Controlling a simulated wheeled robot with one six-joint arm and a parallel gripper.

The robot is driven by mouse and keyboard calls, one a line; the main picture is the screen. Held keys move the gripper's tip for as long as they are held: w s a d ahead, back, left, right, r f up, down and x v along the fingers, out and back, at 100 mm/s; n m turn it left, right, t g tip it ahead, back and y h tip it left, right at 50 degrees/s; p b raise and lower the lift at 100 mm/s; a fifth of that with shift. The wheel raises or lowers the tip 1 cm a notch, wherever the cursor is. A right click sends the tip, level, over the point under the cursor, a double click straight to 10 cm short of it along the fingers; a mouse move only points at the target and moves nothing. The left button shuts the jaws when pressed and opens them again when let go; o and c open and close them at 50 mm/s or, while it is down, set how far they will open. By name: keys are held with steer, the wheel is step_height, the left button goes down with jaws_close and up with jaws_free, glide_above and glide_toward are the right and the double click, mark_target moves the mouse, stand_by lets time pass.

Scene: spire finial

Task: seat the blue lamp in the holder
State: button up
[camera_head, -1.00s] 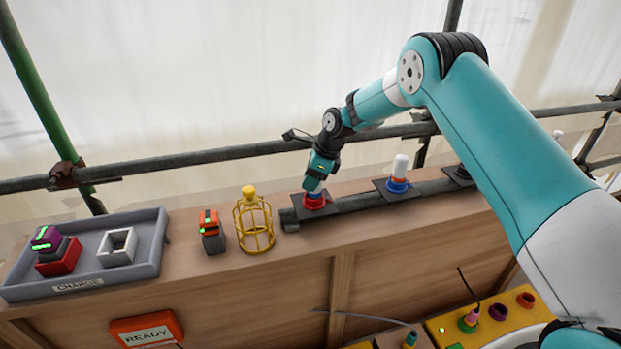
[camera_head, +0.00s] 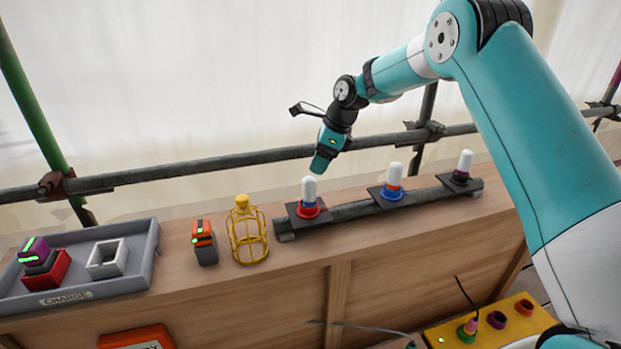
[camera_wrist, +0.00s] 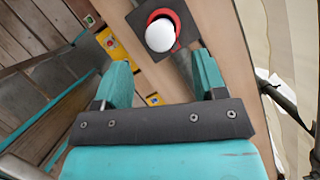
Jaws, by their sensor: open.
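A white-domed lamp with a blue collar (camera_head: 309,190) stands upright in a red ring holder (camera_head: 308,211) on a dark plate, at the left end of the grey rail. In the wrist view the white dome (camera_wrist: 159,36) shows inside the red ring, just beyond my fingertips. My gripper (camera_head: 321,168) is open and empty, above and slightly right of this lamp, apart from it. Both fingers also show spread in the wrist view (camera_wrist: 160,63). How deep the lamp sits in the ring is hard to tell.
Two more white-domed lamps (camera_head: 394,175) (camera_head: 463,165) stand to the right on the same rail. A yellow cage (camera_head: 247,236) and an orange-topped block (camera_head: 204,243) stand left, beside a grey charge tray (camera_head: 155,251). A scaffold pipe (camera_head: 230,163) runs behind the bench.

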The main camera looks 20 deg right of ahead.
steer(key=s+a+r+n, duration=0.4)
steer(key=s+r+n, duration=0.2)
steer(key=s+n, duration=0.3)
steer(key=s+a+r+n, duration=0.3)
steer(key=s+r+n, duration=0.3)
steer(key=s, duration=0.5)
steer(key=s+n+g, duration=0.1)
steer(key=s+n, duration=1.3)
steer(key=s, duration=0.7)
steer(key=shift+a+f+n+g, duration=0.25)
steer(key=shift+f+n+g, duration=0.05)
